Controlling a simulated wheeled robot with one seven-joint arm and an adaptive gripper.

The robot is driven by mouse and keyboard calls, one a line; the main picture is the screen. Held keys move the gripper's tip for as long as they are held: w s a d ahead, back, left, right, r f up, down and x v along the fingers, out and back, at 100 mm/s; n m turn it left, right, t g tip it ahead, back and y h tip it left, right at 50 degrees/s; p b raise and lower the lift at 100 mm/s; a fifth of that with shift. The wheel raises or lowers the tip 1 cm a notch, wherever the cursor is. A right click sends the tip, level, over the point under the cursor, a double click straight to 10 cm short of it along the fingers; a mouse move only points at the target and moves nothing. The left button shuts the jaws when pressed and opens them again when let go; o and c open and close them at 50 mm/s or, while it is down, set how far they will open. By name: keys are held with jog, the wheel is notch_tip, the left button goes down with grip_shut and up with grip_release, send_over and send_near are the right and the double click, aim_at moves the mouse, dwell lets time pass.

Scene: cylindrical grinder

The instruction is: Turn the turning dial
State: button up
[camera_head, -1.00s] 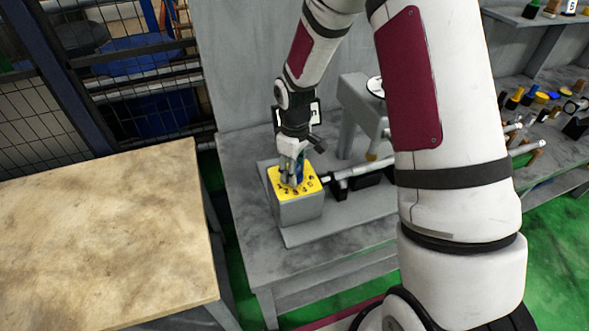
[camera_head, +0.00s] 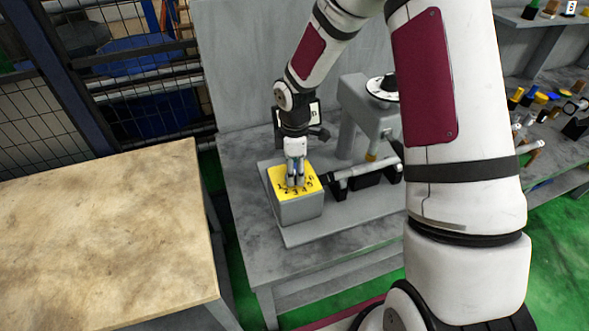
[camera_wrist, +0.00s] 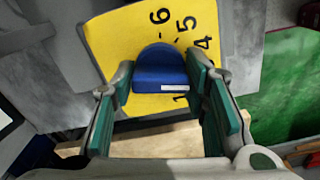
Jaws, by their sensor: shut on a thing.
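The turning dial (camera_wrist: 161,70) is a blue, round-backed knob with a flat face and a white mark. It stands on a yellow plate (camera_wrist: 112,50) printed with black numbers, among them 6, 5 and 4. The yellow plate also shows in the head view on top of a grey box (camera_head: 298,211). My gripper (camera_head: 296,184) comes down from above onto this plate. In the wrist view its two green-padded fingers close on both sides of the dial. In the head view the fingers mostly hide the dial.
The grey box stands on a grey machine bed beside a horizontal shaft (camera_head: 362,170) and a grey upright with a wheel (camera_head: 383,87). A wooden-topped table (camera_head: 110,230) is at the left. A shelf with small tools (camera_head: 540,97) is at the right.

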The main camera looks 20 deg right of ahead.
aim_at(295, 169)
dwell(0.4)
jog(key=o, duration=1.1)
notch_tip(295, 169, up, 10)
jog(key=shift+r, duration=1)
